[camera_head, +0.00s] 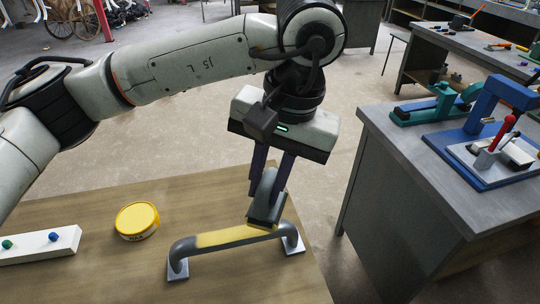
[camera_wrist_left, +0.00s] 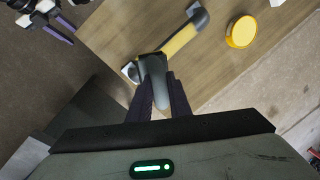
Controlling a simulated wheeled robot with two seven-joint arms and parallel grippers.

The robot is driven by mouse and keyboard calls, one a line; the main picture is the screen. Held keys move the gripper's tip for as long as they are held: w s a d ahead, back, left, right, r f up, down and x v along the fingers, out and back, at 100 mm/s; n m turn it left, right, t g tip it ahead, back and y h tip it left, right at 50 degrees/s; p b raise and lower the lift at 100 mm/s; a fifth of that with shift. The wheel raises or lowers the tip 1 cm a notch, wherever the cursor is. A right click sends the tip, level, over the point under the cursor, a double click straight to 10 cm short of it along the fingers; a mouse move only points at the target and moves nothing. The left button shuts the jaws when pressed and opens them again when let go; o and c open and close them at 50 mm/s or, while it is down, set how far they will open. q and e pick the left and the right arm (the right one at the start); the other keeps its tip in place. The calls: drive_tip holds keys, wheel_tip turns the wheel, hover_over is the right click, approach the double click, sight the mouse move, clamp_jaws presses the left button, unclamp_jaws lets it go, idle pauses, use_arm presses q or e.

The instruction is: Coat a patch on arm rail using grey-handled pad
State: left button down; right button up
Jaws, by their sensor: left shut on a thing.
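The grey arm rail (camera_head: 185,248) is fixed by end plates to the wooden table. A yellow patch (camera_head: 225,238) covers the middle of its top bar and also shows in the wrist view (camera_wrist_left: 178,42). My left gripper (camera_head: 268,190) is shut on the grey handle of the pad (camera_head: 264,212), above the right part of the rail. The pad's underside is at the rail's top near the patch's right end; I cannot tell whether they touch. The wrist view shows the pad (camera_wrist_left: 153,70) between the fingers. My right gripper (camera_wrist_left: 74,37) shows at the top left there, its fingers apart and empty.
A yellow tin (camera_head: 137,220) stands on the table (camera_head: 120,275) left of the rail. A white block with coloured knobs (camera_head: 40,246) lies at the far left. A grey bench (camera_head: 430,180) with blue and green fixtures stands at the right, across a gap.

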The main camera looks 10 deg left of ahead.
use_arm(q)
drive_tip(key=shift+r+p, duration=1.1)
drive_tip(key=shift+r, duration=0.75)
